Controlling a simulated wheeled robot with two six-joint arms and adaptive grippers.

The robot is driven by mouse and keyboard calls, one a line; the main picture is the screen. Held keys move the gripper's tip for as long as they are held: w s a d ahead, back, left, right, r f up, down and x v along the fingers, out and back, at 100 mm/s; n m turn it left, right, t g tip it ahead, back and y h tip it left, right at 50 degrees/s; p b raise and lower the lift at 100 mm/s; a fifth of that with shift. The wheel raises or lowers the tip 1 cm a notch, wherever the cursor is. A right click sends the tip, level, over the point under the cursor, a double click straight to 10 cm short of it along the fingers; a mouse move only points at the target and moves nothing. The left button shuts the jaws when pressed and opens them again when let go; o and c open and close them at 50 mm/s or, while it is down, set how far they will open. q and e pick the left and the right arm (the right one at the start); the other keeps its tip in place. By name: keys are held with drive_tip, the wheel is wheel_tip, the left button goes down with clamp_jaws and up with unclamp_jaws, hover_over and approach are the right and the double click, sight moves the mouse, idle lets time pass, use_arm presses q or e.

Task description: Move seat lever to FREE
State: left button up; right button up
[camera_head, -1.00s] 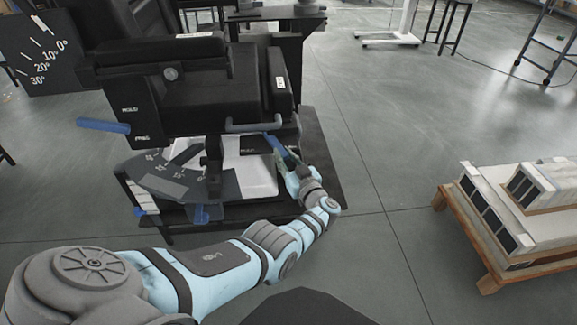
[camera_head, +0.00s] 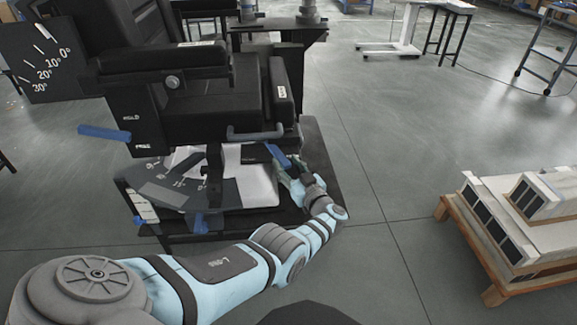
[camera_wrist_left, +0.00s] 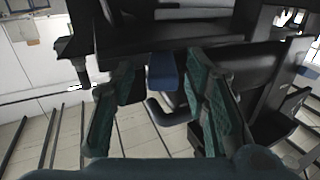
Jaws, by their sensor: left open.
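A blue lever (camera_head: 279,155) sticks out low at the right side of the black seat (camera_head: 196,108). It also shows in the left wrist view (camera_wrist_left: 162,72), between the fingertips. My left gripper (camera_head: 286,169) is at this lever's near end, with its green-padded fingers (camera_wrist_left: 160,84) open on either side of it. The gripper hides part of the lever, and I cannot tell whether a pad touches it. A second blue lever (camera_head: 104,133) sticks out at the seat's left, beside small white lettering that seems to read HOLD and FREE. My right gripper is out of view.
An angle scale board (camera_head: 42,62) stands at the far left. A dark base (camera_head: 318,165) with a second scale lies under the seat. A grey bar handle (camera_head: 255,134) is just above the gripper. A wooden pallet (camera_head: 490,252) with white boxes stands at right, with clear floor between.

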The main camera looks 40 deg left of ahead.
use_arm(q)
drive_tip(key=v, duration=0.7)
drive_tip(key=shift+d, duration=0.25)
drive_tip(key=shift+s, duration=0.15)
